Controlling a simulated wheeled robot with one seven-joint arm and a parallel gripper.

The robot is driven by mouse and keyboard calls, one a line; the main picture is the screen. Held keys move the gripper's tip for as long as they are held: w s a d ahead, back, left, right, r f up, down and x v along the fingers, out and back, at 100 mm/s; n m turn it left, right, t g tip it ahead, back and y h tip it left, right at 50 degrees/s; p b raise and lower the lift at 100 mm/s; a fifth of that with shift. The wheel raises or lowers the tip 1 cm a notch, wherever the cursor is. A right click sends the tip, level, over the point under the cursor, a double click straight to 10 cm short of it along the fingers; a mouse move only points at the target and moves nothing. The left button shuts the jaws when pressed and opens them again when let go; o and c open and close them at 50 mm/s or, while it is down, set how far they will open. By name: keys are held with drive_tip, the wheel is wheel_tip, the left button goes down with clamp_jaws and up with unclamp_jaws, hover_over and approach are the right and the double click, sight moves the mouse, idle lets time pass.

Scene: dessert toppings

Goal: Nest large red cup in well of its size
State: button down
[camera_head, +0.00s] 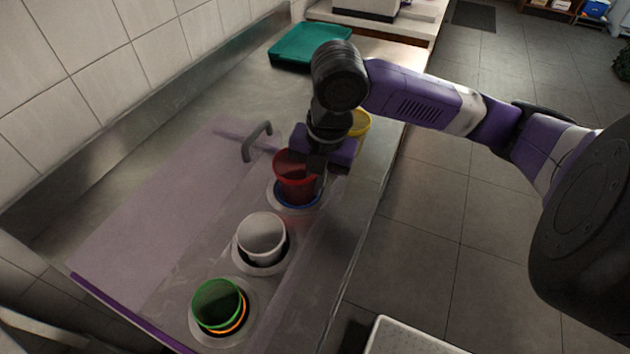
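The red cup (293,184) is mouth up over a round metal well (272,196) with a blue ring (284,202) showing around its base. I cannot tell whether its base is inside the blue ring or just above it. My gripper (316,172) points down at the cup's right rim, and a dark finger overlaps the right wall. The gap between the fingers is hidden, so I cannot see whether they grip the rim. A white cup (262,240) sits in the middle well (276,268). A green cup (217,304) stands tilted within an orange ring (241,322) at the nearest well (208,338).
A yellow container (360,122) is partly hidden behind my gripper. A grey handle (255,142) stands up left of the red cup. A green tray (292,46) lies at the far end. The tiled wall bounds the counter on the left; its left surface is clear.

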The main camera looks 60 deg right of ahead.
drive_tip(key=c, duration=1.6)
unclamp_jaws()
drive_tip(key=shift+o, duration=0.2)
drive_tip(key=shift+s, duration=0.1)
drive_tip(key=shift+r+p, duration=3.45)
drive_tip(key=shift+r, duration=1.15)
